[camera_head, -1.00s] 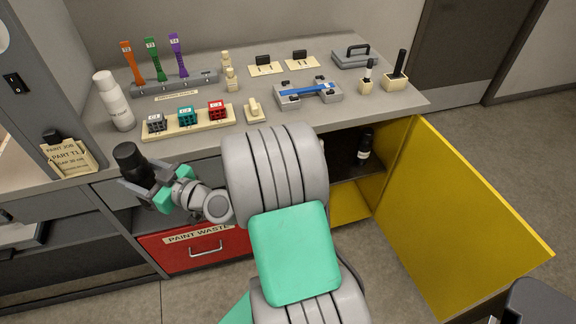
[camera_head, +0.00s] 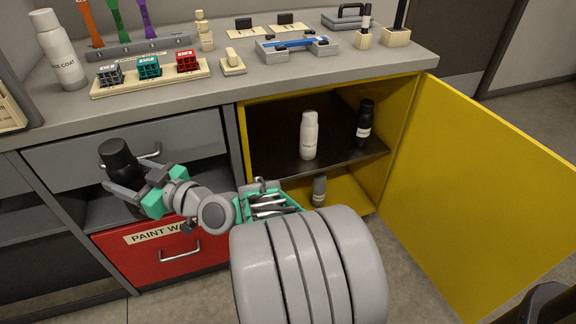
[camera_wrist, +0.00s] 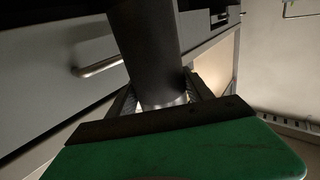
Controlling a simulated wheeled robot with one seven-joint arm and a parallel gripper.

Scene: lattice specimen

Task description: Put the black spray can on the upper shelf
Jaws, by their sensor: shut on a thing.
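A black spray can (camera_head: 120,158) is held roughly upright in my gripper (camera_head: 136,186), in front of the grey drawer at the left. My gripper is shut on it; the dark can body also shows between the fingers in the wrist view (camera_wrist: 146,50). The upper shelf (camera_head: 275,150) is the dark board inside the open yellow cabinet, to the right of my gripper. A white can (camera_head: 309,136) and another black can with a white label (camera_head: 364,120) stand on it. My gripper is well apart from the shelf.
The yellow cabinet door (camera_head: 480,170) stands wide open at the right. A grey can (camera_head: 319,190) stands on the cabinet's lower level. The worktop (camera_head: 225,90) above carries a white bottle (camera_head: 60,50), coloured blocks and tools. A red paint waste drawer (camera_head: 150,262) lies below my gripper.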

